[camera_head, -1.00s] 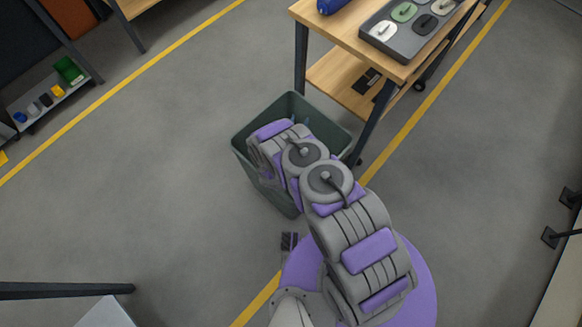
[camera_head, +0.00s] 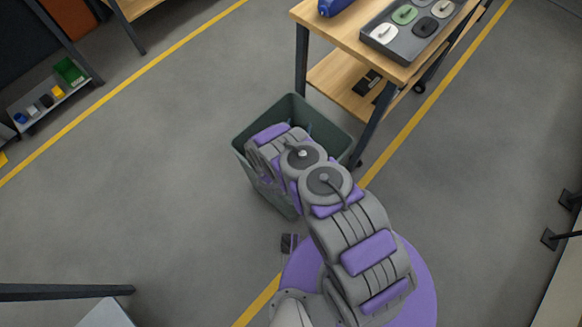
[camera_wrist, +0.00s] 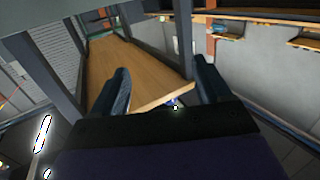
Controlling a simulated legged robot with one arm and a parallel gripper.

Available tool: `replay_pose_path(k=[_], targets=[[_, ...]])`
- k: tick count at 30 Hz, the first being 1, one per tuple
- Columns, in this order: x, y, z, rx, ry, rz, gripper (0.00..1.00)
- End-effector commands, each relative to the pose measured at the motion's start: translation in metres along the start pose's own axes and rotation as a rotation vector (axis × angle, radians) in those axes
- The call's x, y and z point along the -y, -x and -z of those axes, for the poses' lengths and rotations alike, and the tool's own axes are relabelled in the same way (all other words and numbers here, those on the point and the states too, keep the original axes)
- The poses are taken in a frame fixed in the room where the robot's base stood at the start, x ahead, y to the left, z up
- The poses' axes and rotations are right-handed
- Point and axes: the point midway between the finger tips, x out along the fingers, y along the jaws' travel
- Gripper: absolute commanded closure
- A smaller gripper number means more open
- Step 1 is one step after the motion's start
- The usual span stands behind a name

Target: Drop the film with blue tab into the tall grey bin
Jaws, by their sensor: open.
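The tall grey bin (camera_head: 325,124), greenish grey and open-topped, stands on the floor in the middle of the head view. My arm reaches over it and covers part of its mouth. My gripper is hidden behind the arm in that view. In the wrist view my gripper (camera_wrist: 161,82) has its two dark fingers spread wide, with no clear object held between them. A small bluish spot with a bright glint (camera_wrist: 172,102) shows between the fingers; I cannot tell what it is. I cannot make out the film with blue tab for certain in either view.
A wooden-topped table (camera_head: 349,36) with a lower shelf stands right behind the bin. It holds a dark tray (camera_head: 393,51) of several oval pieces and a blue object (camera_head: 335,6). A low shelf with small coloured items (camera_head: 52,95) is at far left. Floor left is clear.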

Motion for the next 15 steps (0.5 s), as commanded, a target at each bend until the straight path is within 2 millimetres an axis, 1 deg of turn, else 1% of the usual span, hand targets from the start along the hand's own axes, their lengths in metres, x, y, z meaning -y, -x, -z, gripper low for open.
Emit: replay_pose_path(k=[3,9,12,15], targets=[[0.002,0.02,0.003,0.002,0.001,0.005,0.23],[0.001,0.05,-0.001,0.005,0.001,0.004,0.23],[0.001,0.058,-0.001,0.005,-0.001,0.003,0.23],[0.0,0.062,-0.001,0.003,-0.001,0.001,0.23]])
